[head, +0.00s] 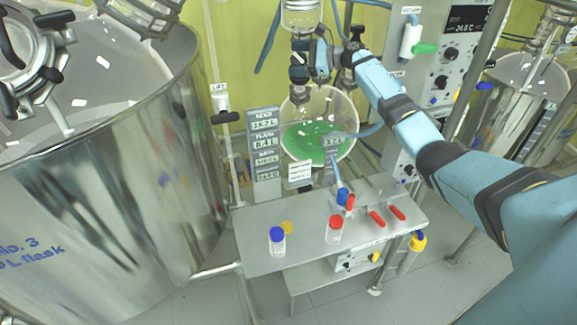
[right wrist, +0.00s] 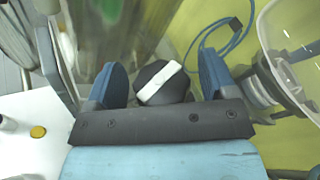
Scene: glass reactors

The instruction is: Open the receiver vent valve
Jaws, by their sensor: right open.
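A round black valve knob (right wrist: 160,85) with a white bar across it shows in the right wrist view. My right gripper (right wrist: 161,70) is open, with one blue finger on each side of the knob and a visible gap on both sides. In the head view, my right gripper (head: 322,58) is at the dark fittings (head: 299,64) above the round glass receiver (head: 318,135), which holds green liquid. The arm partly hides the fittings there, and I cannot make out the knob clearly. My left gripper is not in view.
A large steel vessel (head: 120,150) fills the left. A metal bench (head: 300,225) below carries a blue-capped vial (head: 277,242), a red-capped vial (head: 334,230) and red-handled items (head: 378,218). A control panel (head: 445,70) stands close to the right of my forearm.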

